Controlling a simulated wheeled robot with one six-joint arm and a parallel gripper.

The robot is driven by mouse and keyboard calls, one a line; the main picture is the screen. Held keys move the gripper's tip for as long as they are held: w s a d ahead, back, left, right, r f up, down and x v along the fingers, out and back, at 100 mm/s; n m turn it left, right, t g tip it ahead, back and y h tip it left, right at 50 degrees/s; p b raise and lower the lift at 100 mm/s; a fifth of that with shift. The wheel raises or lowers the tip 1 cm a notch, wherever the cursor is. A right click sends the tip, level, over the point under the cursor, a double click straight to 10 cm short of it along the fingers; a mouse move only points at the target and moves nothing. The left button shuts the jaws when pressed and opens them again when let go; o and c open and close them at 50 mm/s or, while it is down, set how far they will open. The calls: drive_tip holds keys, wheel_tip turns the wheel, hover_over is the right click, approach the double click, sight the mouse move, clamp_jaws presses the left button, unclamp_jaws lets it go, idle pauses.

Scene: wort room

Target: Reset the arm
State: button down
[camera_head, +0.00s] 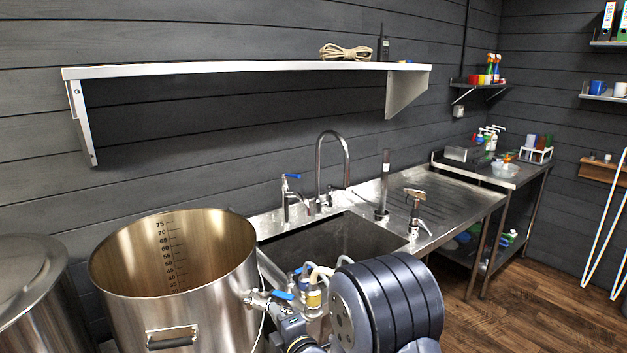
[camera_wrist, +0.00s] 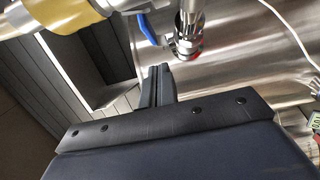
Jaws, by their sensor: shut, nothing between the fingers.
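My gripper (camera_wrist: 157,86) shows in the wrist view with its dark fingers together and nothing between them. It points toward a valve with a blue handle (camera_wrist: 150,28) and a metal fitting (camera_wrist: 188,42); whether it touches them I cannot tell. In the head view my dark, ribbed arm fills the lower middle, in front of the sink. The gripper's fingers cannot be made out there. The blue-handled valve (camera_head: 283,295) sits low on the right side of the large open steel kettle (camera_head: 175,270).
A steel sink (camera_head: 330,243) with a tall tap (camera_head: 320,170) lies behind my arm. A lidded steel vessel (camera_head: 30,290) stands at the left. A white wall shelf (camera_head: 245,68) hangs above. A white cable (camera_wrist: 297,40) crosses the wrist view. Wooden floor (camera_head: 540,310) is clear at right.

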drive_tip(key=a+m+t+h+p, duration=0.1)
drive_tip(key=h+p, duration=0.1)
drive_tip(key=p, duration=0.1)
drive_tip(key=s+a+m+h+p, duration=0.1)
drive_tip(key=h+p, duration=0.1)
drive_tip(key=p, duration=0.2)
drive_tip(key=shift+a+m+t, duration=0.3)
drive_tip(key=shift+m+t, duration=0.1)
drive_tip(key=shift+r, duration=0.1)
